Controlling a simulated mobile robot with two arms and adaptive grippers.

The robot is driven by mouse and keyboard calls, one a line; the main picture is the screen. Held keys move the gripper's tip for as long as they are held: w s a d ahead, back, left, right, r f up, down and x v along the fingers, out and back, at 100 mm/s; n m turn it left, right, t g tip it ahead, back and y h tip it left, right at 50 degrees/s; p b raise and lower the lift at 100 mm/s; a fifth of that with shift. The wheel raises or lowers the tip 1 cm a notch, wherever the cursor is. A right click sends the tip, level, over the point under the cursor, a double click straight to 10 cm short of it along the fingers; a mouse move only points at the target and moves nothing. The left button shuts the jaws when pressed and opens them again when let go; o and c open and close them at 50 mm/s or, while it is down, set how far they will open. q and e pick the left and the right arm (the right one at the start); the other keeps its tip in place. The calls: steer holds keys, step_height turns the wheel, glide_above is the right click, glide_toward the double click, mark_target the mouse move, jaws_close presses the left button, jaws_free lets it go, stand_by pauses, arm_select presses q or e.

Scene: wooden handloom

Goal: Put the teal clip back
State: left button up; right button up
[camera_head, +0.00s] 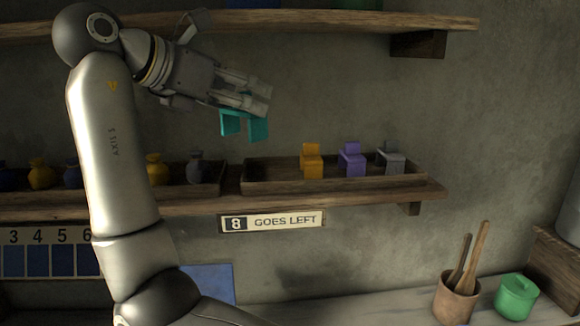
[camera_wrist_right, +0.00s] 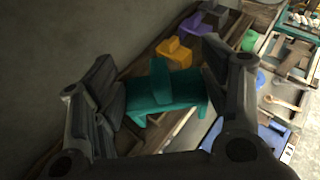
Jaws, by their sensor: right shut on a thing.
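The teal clip (camera_head: 258,129) is held in my right gripper (camera_head: 256,96), above the left, empty part of a shallow wooden tray (camera_head: 275,187) on the shelf. In the right wrist view the teal clip (camera_wrist_right: 165,105) sits between the two fingers of my right gripper (camera_wrist_right: 165,100). In the tray stand an orange clip (camera_head: 312,166), a purple clip (camera_head: 352,164) and a grey clip (camera_head: 390,160), from left to right. The teal clip is apart from the tray and from these clips. My left gripper is not in view.
A label (camera_head: 272,221) below the shelf reads "8 GOES LEFT". An upper shelf (camera_head: 330,22) runs behind my arm.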

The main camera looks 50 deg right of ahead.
steer(key=shift+w+d+f, duration=0.15)
steer(key=shift+w+d, duration=0.1)
steer(key=shift+d, duration=0.05)
steer(key=shift+w+d+f+p, duration=0.55)
steer(key=shift+w+d+p, duration=0.2)
steer(key=shift+d+p, duration=0.1)
steer(key=w+d+f+p, duration=0.1)
steer(key=d+f, duration=0.1)
steer(key=f, duration=0.1)
steer(key=w+d+f+p, duration=0.1)
steer(key=d+f, duration=0.2)
steer(key=f, duration=0.1)
steer(key=w+d+f+p, duration=0.1)
steer(key=d+f, duration=0.2)
steer(key=shift+w+d+f, duration=0.1)
steer(key=shift+w+f, duration=0.05)
steer(key=shift+w, duration=0.2)
steer(key=shift+f, duration=0.35)
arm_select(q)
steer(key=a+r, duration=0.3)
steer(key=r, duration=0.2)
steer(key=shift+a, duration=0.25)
